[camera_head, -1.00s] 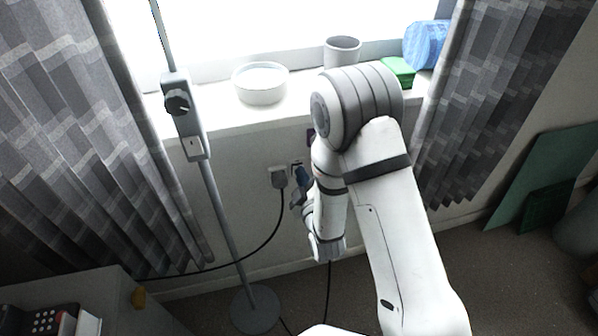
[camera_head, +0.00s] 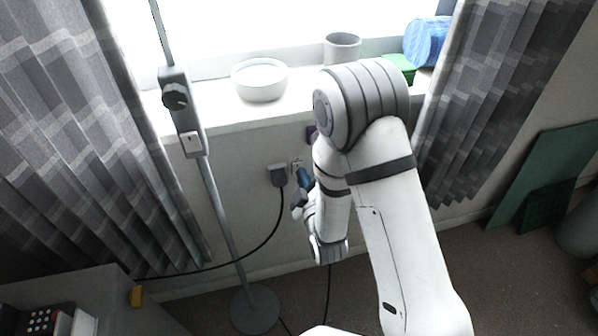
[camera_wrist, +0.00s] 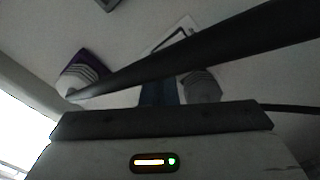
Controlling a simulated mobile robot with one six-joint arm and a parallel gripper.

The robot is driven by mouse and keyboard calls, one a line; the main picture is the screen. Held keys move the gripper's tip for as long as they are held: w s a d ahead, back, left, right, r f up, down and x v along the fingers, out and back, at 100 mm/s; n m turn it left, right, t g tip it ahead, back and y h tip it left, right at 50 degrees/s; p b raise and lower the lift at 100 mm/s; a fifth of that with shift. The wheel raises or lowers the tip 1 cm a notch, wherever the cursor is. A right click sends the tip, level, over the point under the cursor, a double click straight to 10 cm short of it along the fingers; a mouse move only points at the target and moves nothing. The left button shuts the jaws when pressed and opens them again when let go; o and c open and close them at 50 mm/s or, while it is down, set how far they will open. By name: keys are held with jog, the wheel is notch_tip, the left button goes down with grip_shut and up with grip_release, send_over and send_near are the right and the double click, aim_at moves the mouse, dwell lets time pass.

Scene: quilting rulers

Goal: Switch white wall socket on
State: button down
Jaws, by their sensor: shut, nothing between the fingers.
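The white wall socket (camera_head: 297,164) is on the wall under the window sill, partly hidden by my gripper. A grey plug (camera_head: 278,175) with a black cable sits at its left side. My gripper (camera_head: 304,178) is shut and empty, just below and right of the socket; I cannot tell whether it touches it. In the wrist view, a pale outlined plate (camera_wrist: 172,36), apparently the socket, shows behind a dark diagonal bar. The grey plug (camera_wrist: 201,86) and my gripper's dark blue fingers (camera_wrist: 158,93) also show there. The switch's state cannot be made out.
A lamp stand (camera_head: 217,205) with a round base rises left of the socket. A purple-fronted object (camera_head: 311,133) is on the wall by my arm. The sill holds a white bowl (camera_head: 260,80), a grey pot (camera_head: 342,48) and a blue roll (camera_head: 427,43). Curtains hang at both sides.

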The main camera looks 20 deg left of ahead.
jog(key=p+v, duration=0.1)
jog(key=v, duration=0.4)
jog(key=shift+s, duration=0.1)
dwell(0.5)
jog(key=w+d+r+m+g+h+p, duration=0.35)
jog(key=d+r+p, duration=0.2)
jog(key=r, duration=0.25)
jog(key=w+d+r+m+g+h+p, duration=0.25)
jog(key=d+r+m+p, duration=0.2)
jog(key=d+r, duration=0.3)
jog(key=s+d+r+m+g+h+p, duration=0.1)
jog(key=s+d+r+m+g+p, duration=0.2)
jog(key=s+d+r, duration=0.4)
jog(key=s+d+r+m+g+h+p, duration=0.2)
jog(key=s+d+r+m+p, duration=0.3)
jog(key=s+d+r, duration=0.3)
jog(key=s+r+m+g, duration=0.1)
jog(key=s+r, duration=0.3)
jog(key=s, duration=0.1)
jog(key=shift+s+g+h, duration=0.25)
jog(key=shift+g+h, duration=0.05)
